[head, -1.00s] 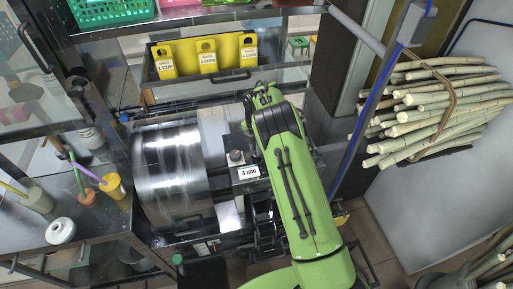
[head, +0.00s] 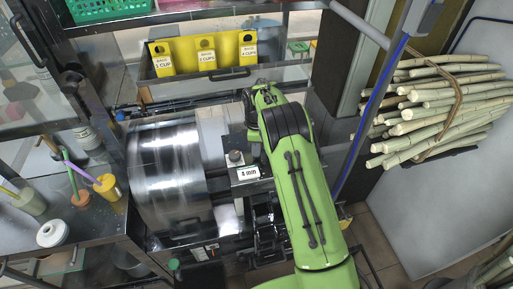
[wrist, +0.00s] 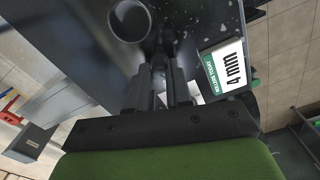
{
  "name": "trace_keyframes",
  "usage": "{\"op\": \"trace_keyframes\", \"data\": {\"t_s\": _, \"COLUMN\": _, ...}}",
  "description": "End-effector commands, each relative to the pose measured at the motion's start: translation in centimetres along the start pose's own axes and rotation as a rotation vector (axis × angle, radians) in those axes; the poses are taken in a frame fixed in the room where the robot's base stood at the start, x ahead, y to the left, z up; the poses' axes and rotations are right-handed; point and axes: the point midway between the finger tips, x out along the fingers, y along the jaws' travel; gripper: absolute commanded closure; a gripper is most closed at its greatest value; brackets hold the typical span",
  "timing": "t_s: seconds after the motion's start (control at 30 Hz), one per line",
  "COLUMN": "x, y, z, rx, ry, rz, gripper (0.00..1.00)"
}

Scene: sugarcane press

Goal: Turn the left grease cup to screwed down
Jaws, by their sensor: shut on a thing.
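In the head view my green arm covers the gripper. A grey round cap (head: 235,157) stands on the press block left of my arm; I cannot tell whether it is the same cup. How far the cup is screwed down cannot be read.
A white "4 mm" label (wrist: 225,68) is right of my fingers. The shiny press roller (head: 165,170) lies left of my arm. A yellow bag holder (head: 205,55) is behind. Bundled cane (head: 440,105) is at right. Pots (head: 108,187) stand on the left counter.

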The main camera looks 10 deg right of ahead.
Motion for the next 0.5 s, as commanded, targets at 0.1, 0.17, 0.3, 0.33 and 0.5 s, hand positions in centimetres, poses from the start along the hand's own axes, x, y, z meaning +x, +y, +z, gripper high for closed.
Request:
{"op": "trace_keyframes", "data": {"t_s": 0.1, "x": -0.07, "y": 0.09, "z": -0.04, "rx": 0.108, "ry": 0.002, "rz": 0.004, "gripper": 1.0}}
{"op": "trace_keyframes", "data": {"t_s": 0.17, "x": -0.07, "y": 0.09, "z": -0.04, "rx": 0.166, "ry": 0.002, "rz": 0.004, "gripper": 1.0}}
{"op": "trace_keyframes", "data": {"t_s": 0.3, "x": -0.09, "y": 0.1, "z": -0.03, "rx": 0.298, "ry": 0.003, "rz": 0.004, "gripper": 1.0}}
{"op": "trace_keyframes", "data": {"t_s": 0.33, "x": -0.09, "y": 0.1, "z": -0.02, "rx": 0.327, "ry": 0.003, "rz": 0.004, "gripper": 1.0}}
{"op": "trace_keyframes", "data": {"t_s": 0.5, "x": -0.11, "y": 0.11, "z": -0.03, "rx": 0.488, "ry": 0.003, "rz": 0.004, "gripper": 1.0}}
